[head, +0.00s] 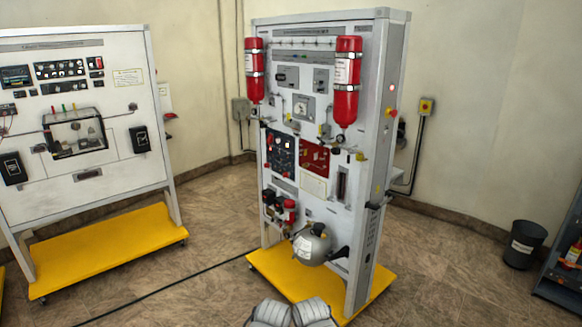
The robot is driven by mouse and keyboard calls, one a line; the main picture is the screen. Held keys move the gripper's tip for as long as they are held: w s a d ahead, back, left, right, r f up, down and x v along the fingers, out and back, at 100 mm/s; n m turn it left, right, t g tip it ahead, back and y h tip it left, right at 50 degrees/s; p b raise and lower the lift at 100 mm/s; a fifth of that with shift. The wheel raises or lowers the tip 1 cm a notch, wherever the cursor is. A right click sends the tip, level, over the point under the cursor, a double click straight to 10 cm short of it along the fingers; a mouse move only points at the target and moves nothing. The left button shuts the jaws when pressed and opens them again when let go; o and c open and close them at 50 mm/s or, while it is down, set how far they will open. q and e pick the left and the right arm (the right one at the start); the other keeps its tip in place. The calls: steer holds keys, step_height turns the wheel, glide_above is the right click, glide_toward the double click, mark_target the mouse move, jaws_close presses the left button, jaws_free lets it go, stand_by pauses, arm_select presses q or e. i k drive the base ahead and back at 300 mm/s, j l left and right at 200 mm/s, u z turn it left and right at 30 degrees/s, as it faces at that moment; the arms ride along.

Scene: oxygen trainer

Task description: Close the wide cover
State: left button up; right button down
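The trainer panel (323,100) stands upright on a yellow wheeled base, with two red cylinders at its top corners. A dark panel (280,152) and a red panel (314,157) sit side by side at its mid-height. I cannot tell which part is the wide cover, or whether it is open. Another white trainer board (105,190) at the left carries a dark-framed, clear-looking box (75,133). Neither of my grippers can be made out; only grey rounded parts that look like mine show at the bottom edge.
A grey tank (312,245) juts from the lower front of the middle panel. Yellow bases (105,250) reach out over the floor. A dark cable (165,287) crosses the floor. A black bin (523,245) and a shelf (565,255) stand at the right. Floor between them is clear.

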mark_target(291, 124)
steer(key=i+j+z, duration=0.4)
steer(key=i+j, duration=0.3)
steer(key=i, duration=0.55)
steer(key=i+j+z, duration=0.45)
steer(key=i+j, duration=0.7)
